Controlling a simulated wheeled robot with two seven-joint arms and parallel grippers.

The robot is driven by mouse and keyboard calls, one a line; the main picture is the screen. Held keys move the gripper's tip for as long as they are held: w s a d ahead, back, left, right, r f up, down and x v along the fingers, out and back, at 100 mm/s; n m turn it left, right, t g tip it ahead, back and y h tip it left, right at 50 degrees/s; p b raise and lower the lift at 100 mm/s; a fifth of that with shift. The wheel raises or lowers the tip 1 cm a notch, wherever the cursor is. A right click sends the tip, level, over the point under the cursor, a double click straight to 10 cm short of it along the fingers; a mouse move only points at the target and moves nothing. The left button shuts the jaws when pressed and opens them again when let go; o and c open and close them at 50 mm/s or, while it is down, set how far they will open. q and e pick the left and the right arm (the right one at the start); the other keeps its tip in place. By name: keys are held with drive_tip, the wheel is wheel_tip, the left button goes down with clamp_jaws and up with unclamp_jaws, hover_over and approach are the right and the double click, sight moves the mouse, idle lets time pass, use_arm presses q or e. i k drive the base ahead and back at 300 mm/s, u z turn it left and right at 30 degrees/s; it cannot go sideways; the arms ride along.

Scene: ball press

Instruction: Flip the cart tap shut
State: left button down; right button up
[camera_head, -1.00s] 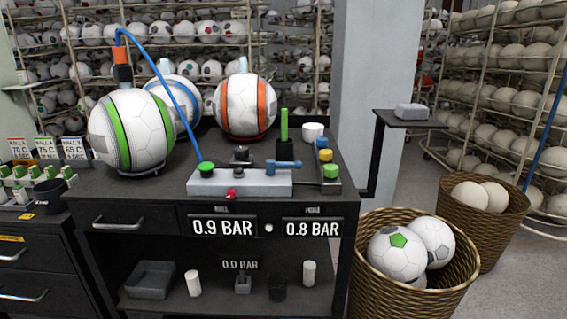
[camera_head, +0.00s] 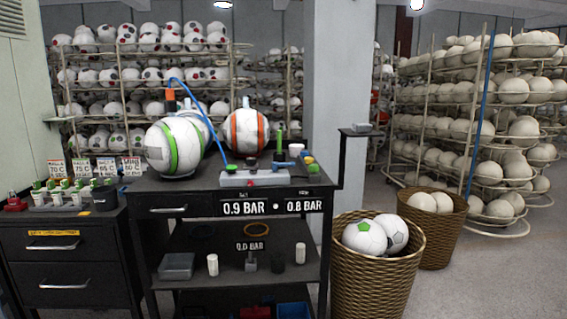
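The black cart (camera_head: 150,187) stands in the middle of the view. A light grey valve block (camera_head: 256,179) lies on its top near the front edge. A small tap with a blue handle (camera_head: 283,164) sits at the right part of the block, its handle lying roughly sideways. A blue hose (camera_head: 207,118) runs from a fitting above the green-striped ball (camera_head: 174,147) down to a green knob (camera_head: 231,168) at the block's left end. The front displays read 0.9 BAR (camera_head: 244,208) and 0.8 BAR (camera_head: 304,206). Neither of my grippers is in view.
An orange-striped ball (camera_head: 246,131) stands at the cart's back. A small side shelf (camera_head: 357,134) juts out at the right. Wicker baskets of balls (camera_head: 378,275) stand right of the cart. A drawer cabinet (camera_head: 62,265) is on the left. Floor shows at the lower right.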

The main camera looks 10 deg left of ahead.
sight(275, 165)
drive_tip(key=z, duration=0.6)
drive_tip(key=i, duration=1.5)
drive_tip(key=u, duration=0.5)
